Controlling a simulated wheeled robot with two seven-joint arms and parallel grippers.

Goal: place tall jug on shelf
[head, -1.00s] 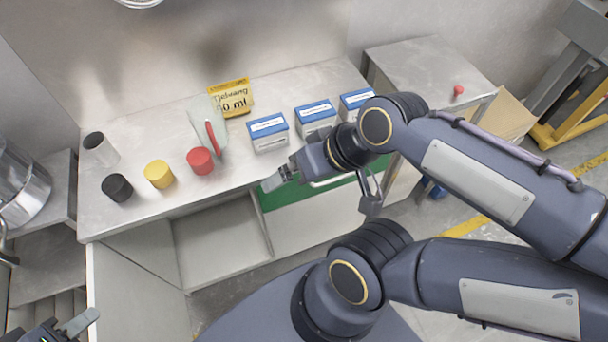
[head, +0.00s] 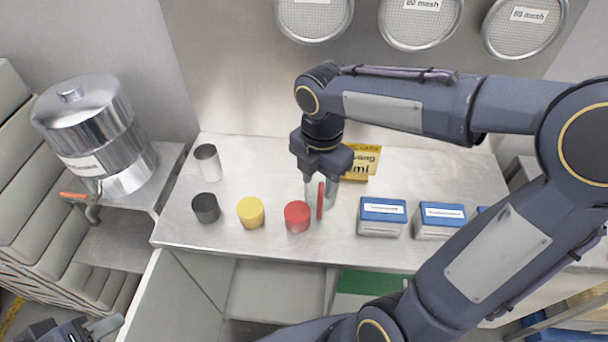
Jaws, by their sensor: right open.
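The tall jug (head: 320,200) is clear with a red handle and stands upright on the metal table, just right of the red cup. My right gripper (head: 322,182) points down over it from behind. The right gripper is open, with its fingers at the jug's upper part; I cannot tell whether they touch it. The gripper hides the jug's top. My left gripper (head: 100,328) is partly in view at the bottom left corner, far from the jug, and its jaw opening cannot be made out. An open shelf compartment (head: 275,290) shows under the table's front edge.
A yellow sign (head: 365,160) stands behind the jug. Blue-lidded boxes (head: 381,216) are to the right. A steel drum (head: 95,135) stands left.

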